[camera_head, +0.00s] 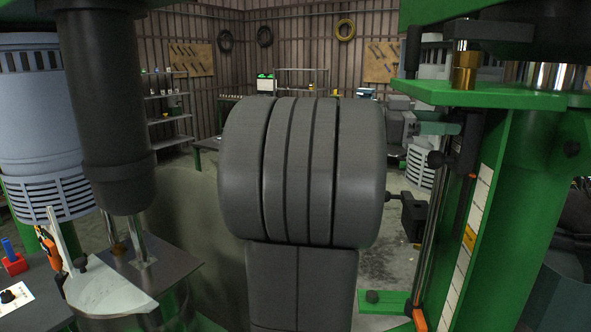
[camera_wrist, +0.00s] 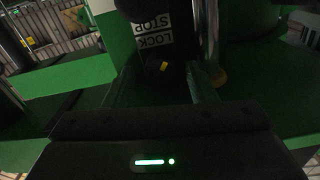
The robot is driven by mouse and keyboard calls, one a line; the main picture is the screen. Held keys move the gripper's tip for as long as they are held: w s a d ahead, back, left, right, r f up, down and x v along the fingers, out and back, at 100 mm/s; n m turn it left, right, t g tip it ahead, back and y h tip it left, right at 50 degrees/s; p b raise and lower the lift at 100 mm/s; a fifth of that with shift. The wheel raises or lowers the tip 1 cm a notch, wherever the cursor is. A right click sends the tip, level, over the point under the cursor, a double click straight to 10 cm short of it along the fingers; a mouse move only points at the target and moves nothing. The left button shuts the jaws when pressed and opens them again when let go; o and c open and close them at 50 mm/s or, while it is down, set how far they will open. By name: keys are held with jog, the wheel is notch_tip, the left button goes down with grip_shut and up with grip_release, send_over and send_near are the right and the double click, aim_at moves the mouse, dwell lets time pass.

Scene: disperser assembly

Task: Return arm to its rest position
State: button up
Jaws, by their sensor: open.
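In the wrist view my gripper (camera_wrist: 160,82) is open, its two dark fingers apart and pointing away from the camera. Its dark body with a lit green bar fills the bottom of that view. Beyond the fingers is a dark part with an upside-down "STOP LOCK" label (camera_wrist: 153,32), beside a shiny metal column (camera_wrist: 210,28). The fingers look close to these, but I cannot tell whether they touch. In the head view a large dark rounded link of my arm fills the middle, and my gripper is hidden.
A grey ribbed motor housing (camera_head: 40,130) is at far left. A table (camera_head: 45,290) with small tools is lower left. Shelves (camera_head: 168,120) stand along the back wall.

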jog(key=shift+r+m, duration=0.1)
jog(key=shift+m, duration=0.2)
jog(key=a+b, duration=0.2)
jog(key=a, duration=0.4)
jog(key=shift+w+a, duration=0.35)
jog(key=shift+w, duration=0.05)
jog(key=shift+f, duration=0.2)
